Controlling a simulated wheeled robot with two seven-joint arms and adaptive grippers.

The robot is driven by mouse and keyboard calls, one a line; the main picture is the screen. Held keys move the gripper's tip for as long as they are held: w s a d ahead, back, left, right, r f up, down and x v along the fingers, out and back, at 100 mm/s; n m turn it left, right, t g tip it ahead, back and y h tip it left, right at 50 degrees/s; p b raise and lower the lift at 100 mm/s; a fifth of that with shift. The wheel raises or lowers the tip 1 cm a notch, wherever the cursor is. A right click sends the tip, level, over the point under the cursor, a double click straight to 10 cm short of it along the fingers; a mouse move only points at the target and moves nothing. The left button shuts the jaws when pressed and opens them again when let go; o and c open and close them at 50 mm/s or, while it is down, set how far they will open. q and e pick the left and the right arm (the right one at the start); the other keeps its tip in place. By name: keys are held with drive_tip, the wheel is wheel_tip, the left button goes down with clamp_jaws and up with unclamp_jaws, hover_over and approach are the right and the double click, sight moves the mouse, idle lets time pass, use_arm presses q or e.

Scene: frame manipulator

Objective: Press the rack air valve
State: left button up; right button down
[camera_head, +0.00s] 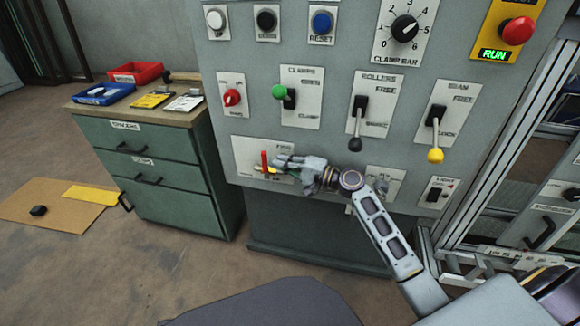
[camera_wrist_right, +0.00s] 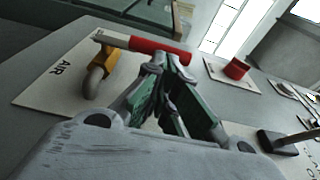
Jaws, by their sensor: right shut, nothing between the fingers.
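The rack air valve has a red lever handle (camera_head: 264,161) and a yellow body, on a pale plate low on the grey panel. In the right wrist view, the red handle (camera_wrist_right: 160,48) lies across the picture top, with the yellow body (camera_wrist_right: 99,76) and the plate marked AIR (camera_wrist_right: 45,88) to its left. My right gripper (camera_head: 283,162) is shut and empty, just right of the handle in the head view. Its fingertips (camera_wrist_right: 170,62) overlap the handle's edge in the wrist view; I cannot tell whether they touch. My left gripper is not in view.
Above the valve are a red knob (camera_head: 232,97), a green-knobbed clamp lever (camera_head: 279,92), a black roller lever (camera_head: 356,140) and a yellow-tipped lever (camera_head: 435,155). A green drawer cabinet (camera_head: 150,150) with trays stands at left. The floor in front is mostly clear.

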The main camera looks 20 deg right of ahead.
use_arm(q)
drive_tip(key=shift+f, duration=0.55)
use_arm(e)
drive_tip(key=shift+x, duration=0.8)
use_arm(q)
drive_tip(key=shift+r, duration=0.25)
use_arm(e)
drive_tip(key=shift+w, duration=0.1)
